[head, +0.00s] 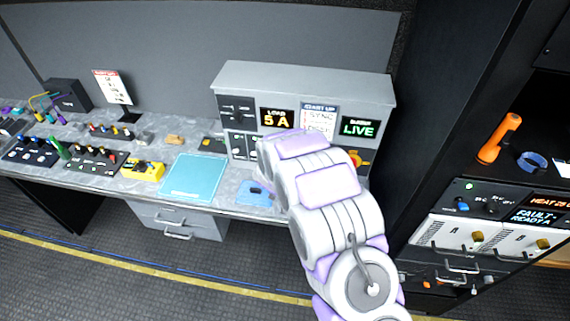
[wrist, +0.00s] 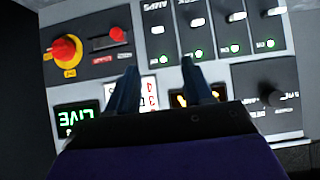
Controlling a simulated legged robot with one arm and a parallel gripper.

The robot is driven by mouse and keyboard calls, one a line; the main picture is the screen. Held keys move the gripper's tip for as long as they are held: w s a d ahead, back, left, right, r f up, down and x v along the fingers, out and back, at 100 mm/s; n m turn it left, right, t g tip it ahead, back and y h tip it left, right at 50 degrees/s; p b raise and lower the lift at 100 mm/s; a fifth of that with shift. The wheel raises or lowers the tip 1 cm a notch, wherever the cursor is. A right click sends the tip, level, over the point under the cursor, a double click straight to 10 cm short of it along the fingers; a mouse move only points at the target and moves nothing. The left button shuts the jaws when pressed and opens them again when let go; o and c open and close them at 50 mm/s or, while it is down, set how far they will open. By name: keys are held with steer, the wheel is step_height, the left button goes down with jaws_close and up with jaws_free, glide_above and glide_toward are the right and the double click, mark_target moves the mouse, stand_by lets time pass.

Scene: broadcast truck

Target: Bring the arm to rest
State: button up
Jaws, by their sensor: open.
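My arm (head: 328,197) reaches from the lower right of the head view up to the grey power panel (head: 305,78). It covers the lower middle of the panel, and my gripper is hidden behind it there. In the wrist view my gripper (wrist: 160,68) shows two dark fingers spread apart, with nothing between them. They point at the panel face, which appears upside down. Beyond the fingers are a row of switches with green lights, a red knob on yellow (wrist: 66,50) and a green LIVE display (wrist: 78,118). I cannot tell whether the fingers touch the panel.
A desk (head: 140,205) runs left, holding control boxes, a cyan mat (head: 193,178) and a yellow box (head: 142,170). At right, a dark rack holds an orange handset (head: 499,138), a blue ring (head: 532,161) and equipment with handles (head: 465,237). The floor in front of the desk is clear.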

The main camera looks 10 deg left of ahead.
stand_by(0.4)
steer(key=s+d+r+n+g+y+b, duration=0.1)
steer(key=s+d+r+g+b, duration=0.15)
steer(key=s, duration=0.35)
steer(key=s+d+r+g+y+b, duration=0.1)
steer(key=s+d+r+b, duration=0.1)
steer(key=s+r+b, duration=0.3)
steer(key=s+d+n+g+y+b, duration=0.1)
steer(key=s+d+g+y+b, duration=0.15)
steer(key=s, duration=0.45)
steer(key=s+d+g+h+b, duration=0.1)
steer(key=s+d, duration=0.4)
steer(key=s, duration=0.6)
steer(key=s+d+f+m+g+h+b, duration=0.1)
steer(key=s+d+g+b, duration=0.2)
steer(key=s+d, duration=0.3)
steer(key=s+d+f+g+h+b, duration=0.1)
steer(key=s+d+b, duration=0.3)
steer(key=s, duration=1.1)
steer(key=shift+s+d+f+m+g+h+b, duration=0.3)
steer(key=shift+d+g+h, duration=0.25)
steer(key=shift+d, duration=0.3)
